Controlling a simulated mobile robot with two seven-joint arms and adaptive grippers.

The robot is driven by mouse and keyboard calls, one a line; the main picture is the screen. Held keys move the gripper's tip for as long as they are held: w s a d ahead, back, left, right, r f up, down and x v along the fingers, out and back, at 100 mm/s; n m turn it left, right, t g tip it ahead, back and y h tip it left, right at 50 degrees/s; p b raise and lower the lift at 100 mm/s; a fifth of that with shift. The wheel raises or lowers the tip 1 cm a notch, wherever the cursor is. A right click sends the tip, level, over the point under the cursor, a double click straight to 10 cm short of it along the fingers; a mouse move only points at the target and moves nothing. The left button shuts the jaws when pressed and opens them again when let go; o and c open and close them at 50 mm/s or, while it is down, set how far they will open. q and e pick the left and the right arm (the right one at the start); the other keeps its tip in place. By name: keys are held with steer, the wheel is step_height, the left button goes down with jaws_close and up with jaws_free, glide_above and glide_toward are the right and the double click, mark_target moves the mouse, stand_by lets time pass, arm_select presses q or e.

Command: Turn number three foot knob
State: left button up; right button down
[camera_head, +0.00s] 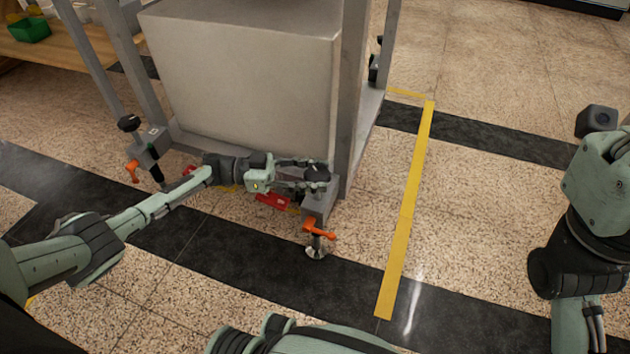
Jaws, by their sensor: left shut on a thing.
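A black foot knob (317,172) sits on top of the grey foot bracket (320,204) at the frame's near right corner. My left gripper (303,179) reaches in from the left and is shut on this knob, its fingers around it. An orange lever (319,230) sticks out below the bracket, above a round metal foot (317,249) on the floor. A second black foot knob (129,123) stands on the near left corner bracket. I cannot read a number by the held knob. My right gripper is not in view.
A large grey block (245,80) fills the metal frame (347,110) behind the knobs. A red part (272,201) lies low beside the held corner. Another orange lever (132,171) is at the left corner. Yellow tape (408,210) marks clear floor to the right.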

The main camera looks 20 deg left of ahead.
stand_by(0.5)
arm_select(q)
steer(key=o, duration=1.2)
steer(key=shift+c, duration=0.2)
steer(key=v, duration=1.2)
steer(key=shift+w+a, duration=0.1)
